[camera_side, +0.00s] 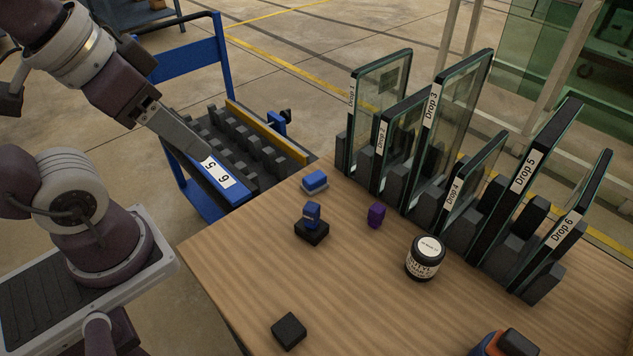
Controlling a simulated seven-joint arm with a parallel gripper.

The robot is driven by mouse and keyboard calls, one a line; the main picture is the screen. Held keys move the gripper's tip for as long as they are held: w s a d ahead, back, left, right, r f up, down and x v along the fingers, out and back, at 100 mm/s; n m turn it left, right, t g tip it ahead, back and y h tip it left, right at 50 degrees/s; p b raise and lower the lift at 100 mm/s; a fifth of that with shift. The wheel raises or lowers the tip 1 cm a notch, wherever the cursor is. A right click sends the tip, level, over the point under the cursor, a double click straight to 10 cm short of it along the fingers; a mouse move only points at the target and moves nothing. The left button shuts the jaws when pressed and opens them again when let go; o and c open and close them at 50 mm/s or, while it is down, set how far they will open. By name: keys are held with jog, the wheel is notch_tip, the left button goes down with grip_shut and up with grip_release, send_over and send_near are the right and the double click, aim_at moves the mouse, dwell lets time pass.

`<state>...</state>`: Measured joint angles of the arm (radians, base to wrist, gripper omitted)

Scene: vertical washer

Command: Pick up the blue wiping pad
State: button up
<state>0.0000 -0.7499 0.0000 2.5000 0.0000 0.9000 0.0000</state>
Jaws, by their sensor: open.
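A small blue block on a pale flat base (315,181) lies near the table's back left edge. A second blue piece (312,214) with small pale markings stands on a black block (312,231) just in front of it. I cannot tell for sure which one is the wiping pad. My gripper (203,153) is to the left of both, up over the cart side and off the table, apart from both blue pieces. It is open, and nothing shows between its fingers, though they are seen nearly edge-on.
The wooden table (245,250) holds a purple block (376,216), a labelled jar (425,257), a black block (289,331) and an orange-blue item (505,344). Glass panes in slots labelled Drop 1 to Drop 6 (440,125) line the back right. A blue cart (195,52) stands left.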

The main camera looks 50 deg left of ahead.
jog(key=m+t, duration=0.4)
send_over(309, 179)
jog(key=s+a, duration=0.2)
notch_tip(309, 179, down, 22)
jog(key=shift+t+h, duration=0.4)
jog(key=shift+h, duration=0.3)
jog(key=f, duration=0.2)
jog(key=d+f, duration=0.1)
jog(key=f, duration=0.1)
jog(key=shift+f, duration=0.1)
jog(key=s+f+n+t, duration=0.1)
jog(key=f, duration=0.1)
jog(key=s+f+n+t, duration=0.1)
jog(key=shift+s+f+t, duration=0.3)
jog(key=shift+s+f, duration=0.05)
jog(key=shift+s, duration=0.05)
jog(key=shift+s+f+n, duration=0.1)
jog(key=shift+s+n, duration=0.1)
jog(key=shift+n, duration=0.2)
jog(key=x, duration=0.7)
jog(key=shift+w+d+r, duration=0.1)
jog(key=shift+d+r, duration=0.1)
jog(key=shift+d, duration=0.1)
jog(key=c, duration=1.2)
